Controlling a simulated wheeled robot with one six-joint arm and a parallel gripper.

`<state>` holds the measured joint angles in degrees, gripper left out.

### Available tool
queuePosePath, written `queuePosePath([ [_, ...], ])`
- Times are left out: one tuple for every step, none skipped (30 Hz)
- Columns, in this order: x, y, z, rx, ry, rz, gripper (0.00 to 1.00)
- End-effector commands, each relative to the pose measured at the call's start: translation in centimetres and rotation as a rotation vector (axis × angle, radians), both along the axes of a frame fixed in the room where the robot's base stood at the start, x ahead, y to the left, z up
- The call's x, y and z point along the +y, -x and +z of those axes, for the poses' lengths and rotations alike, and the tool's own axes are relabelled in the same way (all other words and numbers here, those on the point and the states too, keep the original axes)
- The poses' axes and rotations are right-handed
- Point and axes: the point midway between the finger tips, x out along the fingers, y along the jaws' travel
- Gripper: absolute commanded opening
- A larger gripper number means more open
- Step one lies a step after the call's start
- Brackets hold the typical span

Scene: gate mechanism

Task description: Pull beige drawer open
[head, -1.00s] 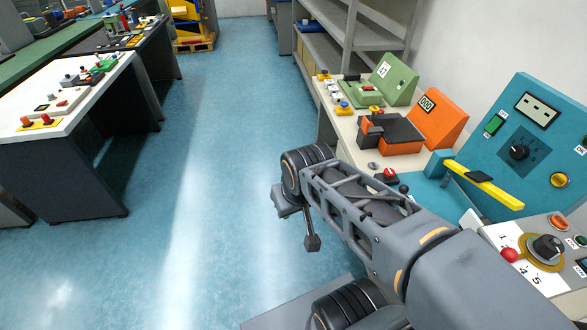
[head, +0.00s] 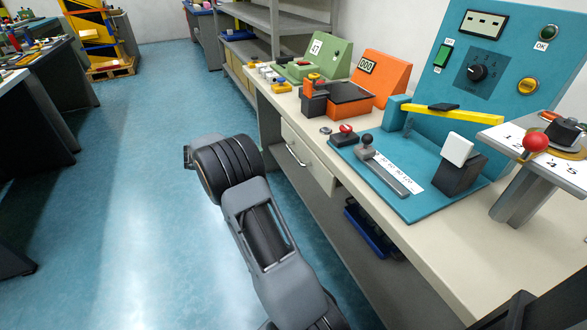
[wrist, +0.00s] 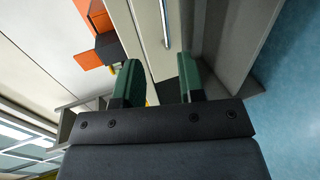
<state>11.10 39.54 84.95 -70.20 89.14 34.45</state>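The beige drawer (head: 318,168) sits under the worktop of the bench in the head view, with a metal bar handle (head: 295,155) on its front. It looks closed, flush with the bench. In the wrist view the drawer front (wrist: 148,38) and its handle (wrist: 165,22) lie beyond the fingertips. My gripper (wrist: 158,72) has two green fingers spread apart with nothing between them. It is not touching the handle. In the head view my arm is left of the drawer, and its fingers are hidden or too small to make out.
The beige worktop (head: 450,235) holds a teal panel (head: 505,60), a lever plate (head: 390,180), an orange box (head: 385,75) and a green box (head: 325,60). A blue bin (head: 370,235) is on the shelf below. The blue floor (head: 120,170) left of the bench is clear.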

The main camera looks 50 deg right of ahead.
Motion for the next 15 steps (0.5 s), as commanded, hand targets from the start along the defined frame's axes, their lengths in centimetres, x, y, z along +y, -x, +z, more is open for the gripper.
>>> queuePosePath([
  [-0.5,-0.4,-1.4,0.004,0.03,-0.004,0.36],
  [-0.8,-0.5,-1.6,0.008,0.045,-0.006,0.36],
  [-1.1,-0.7,-1.9,0.008,0.061,-0.008,0.36],
  [-1.3,-0.7,-2.1,0.009,0.072,-0.01,0.36],
  [-1.6,-0.7,-2.2,0.009,0.079,-0.01,0.36],
  [-2.0,-0.6,-2.4,0.009,0.086,-0.012,0.36],
  [-2.4,-0.5,-2.5,0.01,0.089,-0.013,0.36],
  [-2.8,-0.4,-2.6,0.01,0.091,-0.013,0.36],
  [-3.3,-0.2,-2.7,0.01,0.092,-0.013,0.36],
  [-3.8,0.0,-2.8,0.01,0.092,-0.014,0.36],
  [-4.3,0.3,-2.9,0.01,0.092,-0.015,0.36],
  [-5.0,0.6,-3.1,0.01,0.091,-0.014,0.36],
  [-5.6,0.8,-3.2,0.01,0.091,-0.014,0.36],
  [-6.1,1.0,-3.3,0.011,0.091,-0.015,0.36],
  [-6.8,1.3,-3.5,0.011,0.09,-0.015,0.36],
])
